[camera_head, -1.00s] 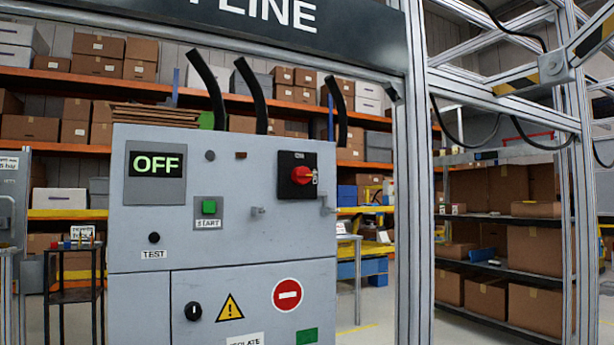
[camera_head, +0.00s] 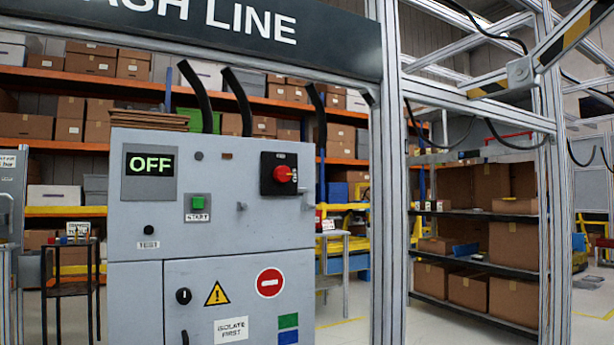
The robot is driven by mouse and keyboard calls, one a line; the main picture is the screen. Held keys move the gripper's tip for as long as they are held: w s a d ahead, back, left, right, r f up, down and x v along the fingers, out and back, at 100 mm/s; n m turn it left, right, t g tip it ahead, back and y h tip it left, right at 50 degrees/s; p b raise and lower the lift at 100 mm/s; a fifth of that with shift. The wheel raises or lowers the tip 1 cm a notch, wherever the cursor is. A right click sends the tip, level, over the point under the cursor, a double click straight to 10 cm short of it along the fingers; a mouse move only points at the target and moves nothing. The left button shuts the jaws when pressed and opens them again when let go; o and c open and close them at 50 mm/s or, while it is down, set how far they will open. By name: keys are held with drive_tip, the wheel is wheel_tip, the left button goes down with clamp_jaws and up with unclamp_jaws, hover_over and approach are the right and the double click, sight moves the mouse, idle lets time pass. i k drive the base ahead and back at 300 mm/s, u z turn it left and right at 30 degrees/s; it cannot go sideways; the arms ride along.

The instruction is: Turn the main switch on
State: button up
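The main switch (camera_head: 283,174) is a red rotary knob on a black square plate (camera_head: 267,186), at the upper right of the grey control cabinet's front (camera_head: 222,240). Its handle points to the right. The display (camera_head: 151,165) at the cabinet's upper left reads OFF in green letters on black. A green START button (camera_head: 197,203) sits between display and switch, lower down. A black TEST knob (camera_head: 149,230) is at the left. My gripper is not in view.
A metal frame post (camera_head: 389,200) stands right of the cabinet, with a dark sign beam (camera_head: 300,40) above. Shelves with boxes (camera_head: 480,270) stand behind at the right. A small dark stand (camera_head: 70,280) is at the left. Pale floor shows at the lower right.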

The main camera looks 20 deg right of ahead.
sight(281, 174)
drive_tip(key=z, duration=0.1)
drive_tip(key=i, duration=0.95)
drive_tip(key=u, duration=0.25)
